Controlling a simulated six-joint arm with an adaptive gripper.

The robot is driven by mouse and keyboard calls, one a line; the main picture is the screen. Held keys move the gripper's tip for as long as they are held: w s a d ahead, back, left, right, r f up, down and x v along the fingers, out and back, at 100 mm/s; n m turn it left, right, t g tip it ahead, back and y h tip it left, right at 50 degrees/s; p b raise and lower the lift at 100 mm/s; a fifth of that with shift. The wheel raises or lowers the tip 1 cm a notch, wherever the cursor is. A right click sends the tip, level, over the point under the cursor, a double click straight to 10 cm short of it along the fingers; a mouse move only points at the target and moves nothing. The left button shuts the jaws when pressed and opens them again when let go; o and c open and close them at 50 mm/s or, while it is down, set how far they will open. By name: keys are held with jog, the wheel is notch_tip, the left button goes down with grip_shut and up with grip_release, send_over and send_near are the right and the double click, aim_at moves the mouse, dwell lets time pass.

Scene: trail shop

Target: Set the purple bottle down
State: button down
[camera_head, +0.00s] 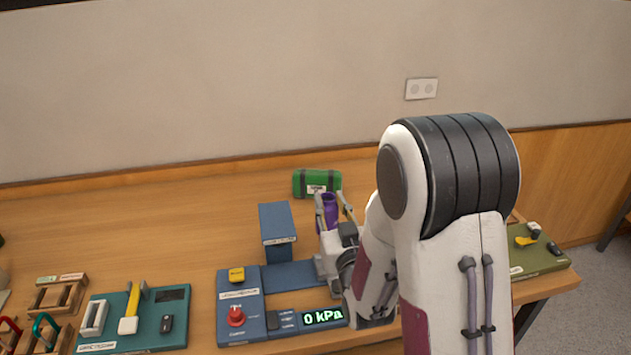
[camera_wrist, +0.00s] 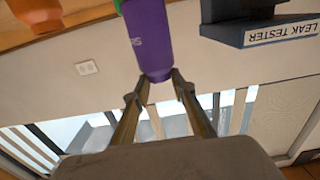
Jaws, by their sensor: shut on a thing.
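The purple bottle (camera_head: 330,205) is behind the blue leak tester's base and to the right of its upright head, in front of the green roll. My gripper (camera_head: 333,207) is shut on it, with a finger at either side. In the wrist view the bottle (camera_wrist: 149,40) shows between the fingertips of my gripper (camera_wrist: 159,78). My wrist hides its lower part in the head view, so I cannot tell whether it touches the table.
The leak tester (camera_head: 278,222) has a red knob (camera_head: 236,317) and a display (camera_head: 323,316) reading 0 kPa. A green roll (camera_head: 317,183) lies near the wall. A teal board (camera_head: 108,308) is at left, an olive board (camera_head: 540,258) at right. The table's back left is clear.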

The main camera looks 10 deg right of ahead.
notch_tip(320, 180, up, 10)
jog(key=r, duration=0.1)
jog(key=w+a+n+g+y, duration=0.15)
jog(key=w+a+y, duration=0.25)
jog(key=a, duration=0.9)
jog(key=w+a+n+g+y, duration=0.1)
jog(key=w+a+n+y, duration=0.25)
jog(key=a, duration=0.85)
jog(key=w+a+n+g+y, duration=0.1)
jog(key=w+a+n+y, duration=0.3)
jog(key=a, duration=0.9)
notch_tip(320, 180, down, 14)
jog(key=w+m, duration=0.1)
jog(key=shift+r+m+h, duration=0.15)
jog(key=shift+m+h, duration=0.15)
jog(key=shift+h, duration=0.05)
notch_tip(320, 180, down, 7)
jog(key=shift+r, duration=0.15)
jog(key=shift+f, duration=0.7)
dwell(0.6)
